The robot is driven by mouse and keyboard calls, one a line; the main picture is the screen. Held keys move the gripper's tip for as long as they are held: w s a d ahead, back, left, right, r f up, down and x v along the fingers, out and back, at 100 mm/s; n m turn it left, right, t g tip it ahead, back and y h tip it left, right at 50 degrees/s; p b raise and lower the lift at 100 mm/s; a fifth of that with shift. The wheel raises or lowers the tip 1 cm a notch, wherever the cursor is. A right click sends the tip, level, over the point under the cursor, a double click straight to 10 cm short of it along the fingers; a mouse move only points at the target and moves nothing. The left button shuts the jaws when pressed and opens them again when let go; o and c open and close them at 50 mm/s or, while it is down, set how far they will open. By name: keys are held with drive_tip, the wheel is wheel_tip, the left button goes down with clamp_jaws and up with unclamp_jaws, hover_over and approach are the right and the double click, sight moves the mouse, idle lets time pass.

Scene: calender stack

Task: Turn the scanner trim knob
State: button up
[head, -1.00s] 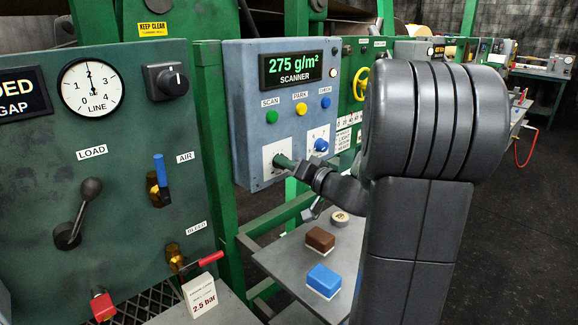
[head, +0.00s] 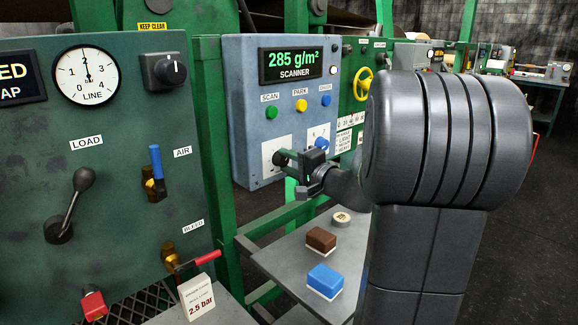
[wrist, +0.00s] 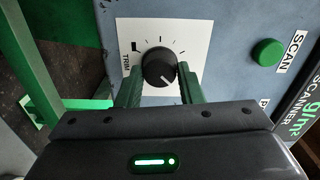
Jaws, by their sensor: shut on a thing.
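The scanner trim knob (wrist: 158,67) is a round black knob with a white pointer line, on a white dial plate marked TRIM in the wrist view. Its pointer faces the lower right of that picture. The two green fingers of my gripper (wrist: 159,84) are on either side of the knob and shut on it. In the head view my gripper (head: 289,156) reaches the lower left of the blue-grey scanner panel (head: 246,137) and partly hides the knob. The scanner display (head: 291,65) reads 285 g/m².
Green, yellow and blue buttons (head: 301,105) sit above the knob, and a second blue knob (head: 322,143) is to its right. A shelf below holds a brown block (head: 320,239) and a blue block (head: 325,280). The LOAD lever (head: 71,205) is at left.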

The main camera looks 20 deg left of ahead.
drive_tip(key=m, duration=0.4)
drive_tip(key=shift+m+p, duration=0.3)
drive_tip(key=m+p, duration=0.1)
drive_tip(key=m, duration=0.3)
drive_tip(key=shift+m, duration=0.4)
drive_tip(key=shift+f+p, duration=0.1)
drive_tip(key=shift+p, duration=0.2)
drive_tip(key=o, duration=1)
drive_tip(key=shift+c, duration=0.2)
drive_tip(key=v, duration=1.4)
